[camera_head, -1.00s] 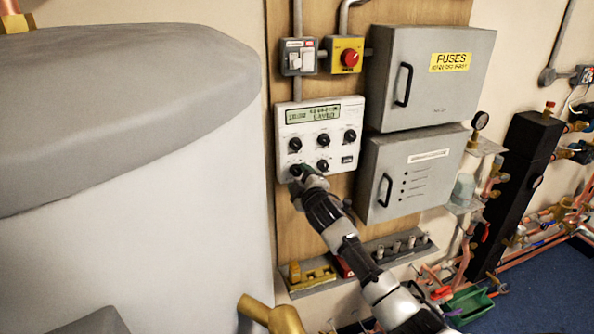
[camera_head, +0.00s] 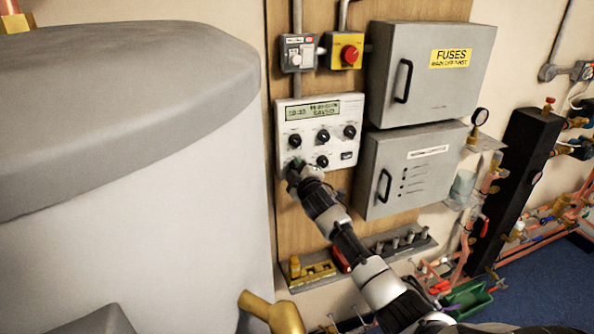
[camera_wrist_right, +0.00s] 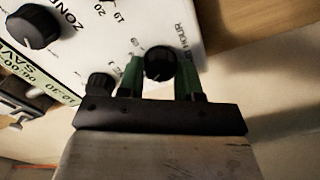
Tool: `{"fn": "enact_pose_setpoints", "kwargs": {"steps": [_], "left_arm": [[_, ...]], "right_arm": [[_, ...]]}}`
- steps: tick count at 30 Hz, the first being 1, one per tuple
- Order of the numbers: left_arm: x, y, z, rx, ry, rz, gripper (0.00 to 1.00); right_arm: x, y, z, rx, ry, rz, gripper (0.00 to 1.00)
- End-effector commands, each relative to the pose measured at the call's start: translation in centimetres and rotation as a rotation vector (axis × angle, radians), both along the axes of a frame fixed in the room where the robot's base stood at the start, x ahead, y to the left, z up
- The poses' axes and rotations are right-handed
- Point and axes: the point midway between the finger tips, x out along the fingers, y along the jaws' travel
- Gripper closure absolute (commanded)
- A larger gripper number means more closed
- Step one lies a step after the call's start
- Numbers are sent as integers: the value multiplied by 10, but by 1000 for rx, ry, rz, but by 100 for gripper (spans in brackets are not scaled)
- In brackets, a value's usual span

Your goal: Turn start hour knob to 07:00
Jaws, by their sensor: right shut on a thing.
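The white control panel (camera_head: 287,115) with a green display (camera_head: 313,109) is on the wooden board. Several black knobs are on it. My right gripper (camera_head: 295,166) is at the lower-left knob and mostly hides it in the head view. In the right wrist view, the green fingers of my right gripper (camera_wrist_right: 160,74) are on both sides of a black knob (camera_wrist_right: 158,60), shut on it. Lettering beside this knob reads "HOUR"; the rest is partly hidden. My left gripper is not in view.
A red button on a yellow box (camera_head: 346,51) is above the panel. Two grey cabinets, the upper (camera_head: 425,95) marked FUSES, stand close on its right. A shelf (camera_head: 370,255) with small parts is below. A large tank (camera_head: 150,160) fills the left.

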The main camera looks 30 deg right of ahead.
Motion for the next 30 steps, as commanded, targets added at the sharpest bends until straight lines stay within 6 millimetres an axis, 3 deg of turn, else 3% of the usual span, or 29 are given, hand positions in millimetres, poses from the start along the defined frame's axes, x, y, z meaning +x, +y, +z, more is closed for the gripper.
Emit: {"fn": "enact_pose_setpoints", "kwargs": {"steps": [8,30], "left_arm": [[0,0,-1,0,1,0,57],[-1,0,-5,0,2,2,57]], "right_arm": [[0,0,-1,45,-9,0,89],[0,-1,0,464,-108,-1,89]]}}
